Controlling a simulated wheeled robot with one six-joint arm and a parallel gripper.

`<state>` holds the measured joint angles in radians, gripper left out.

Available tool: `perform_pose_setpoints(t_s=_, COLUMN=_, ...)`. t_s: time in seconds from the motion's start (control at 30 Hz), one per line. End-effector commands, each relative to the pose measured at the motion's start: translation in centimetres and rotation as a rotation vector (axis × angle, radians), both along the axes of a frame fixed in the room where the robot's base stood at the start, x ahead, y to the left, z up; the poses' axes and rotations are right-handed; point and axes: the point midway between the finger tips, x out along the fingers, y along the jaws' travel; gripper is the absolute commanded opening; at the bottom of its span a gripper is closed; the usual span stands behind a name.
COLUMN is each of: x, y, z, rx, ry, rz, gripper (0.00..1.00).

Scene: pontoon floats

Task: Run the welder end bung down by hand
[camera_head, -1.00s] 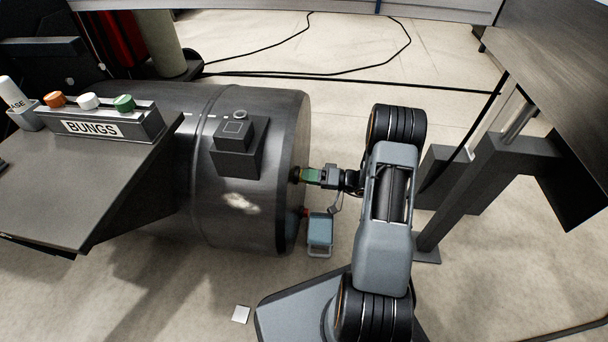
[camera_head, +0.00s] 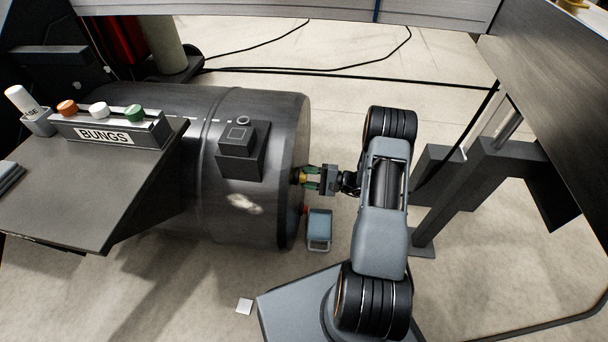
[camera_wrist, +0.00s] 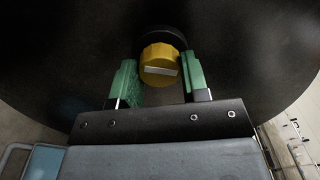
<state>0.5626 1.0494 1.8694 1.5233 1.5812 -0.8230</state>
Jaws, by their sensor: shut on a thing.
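The yellow bung (camera_head: 301,177) sits at the end face of the dark cylindrical float (camera_head: 270,120). In the wrist view the bung (camera_wrist: 160,66) has a ribbed rim and a pale bar across its face. A dark round boss (camera_wrist: 166,37) shows behind it. My gripper (camera_head: 309,178) reaches in from the right, with one green finger on each side of the bung. In the wrist view my gripper (camera_wrist: 160,70) is shut on the bung. How deep the bung sits in its port is hidden.
A blue box with a handle (camera_head: 319,228) is close below my gripper by the float end. A BUNGS rack (camera_head: 110,133) holds orange, white and green bungs on the left table (camera_head: 80,200). A grey stand (camera_head: 470,170) is at right.

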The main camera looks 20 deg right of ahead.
Motion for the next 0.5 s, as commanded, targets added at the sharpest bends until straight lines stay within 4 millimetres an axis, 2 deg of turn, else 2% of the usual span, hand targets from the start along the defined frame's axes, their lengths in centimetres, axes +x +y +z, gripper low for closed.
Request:
perform_pose_setpoints(t_s=0.3, x=0.13, y=-0.1, z=0.14, rx=0.009, ry=0.014, rz=-0.003, gripper=0.21)
perform_pose_setpoints(t_s=0.37, x=0.13, y=-0.1, z=0.25, rx=0.034, ry=0.058, rz=-0.003, gripper=0.21)
perform_pose_setpoints(t_s=0.5, x=0.12, y=-0.07, z=0.45, rx=0.147, ry=0.258, rz=-0.003, gripper=0.21)
